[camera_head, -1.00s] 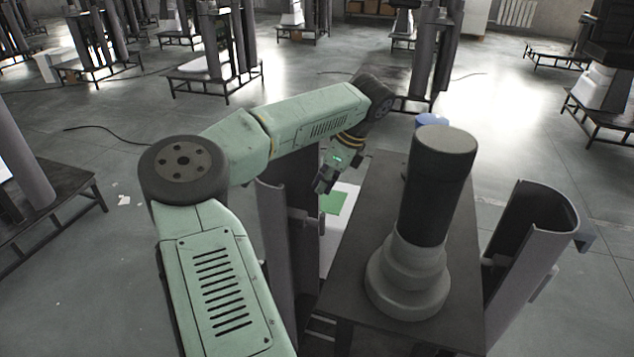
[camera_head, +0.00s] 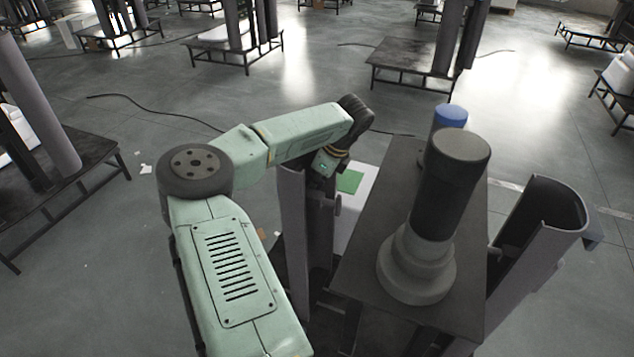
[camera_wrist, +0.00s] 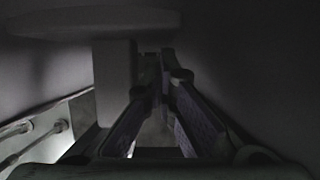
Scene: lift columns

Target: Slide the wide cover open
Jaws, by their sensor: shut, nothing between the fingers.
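A curved grey cover (camera_head: 292,225) stands upright at the left of the lift column's dark table; a small bracket (camera_head: 331,201) sticks out from it. A second curved cover (camera_head: 522,262) stands apart at the right side. I cannot tell for certain which one is the wide cover. My gripper (camera_head: 324,170) is at the top of the left cover, its fingers partly hidden. In the wrist view my gripper (camera_wrist: 163,75) is shut and empty, between dark cover walls, close beside a pale T-shaped bracket (camera_wrist: 112,65); contact is unclear.
The dark table (camera_head: 365,250) carries a black cylinder (camera_head: 450,185) on a stepped grey base, with a blue-capped column (camera_head: 450,115) behind. A white sheet with a green patch (camera_head: 349,182) lies beyond the left cover.

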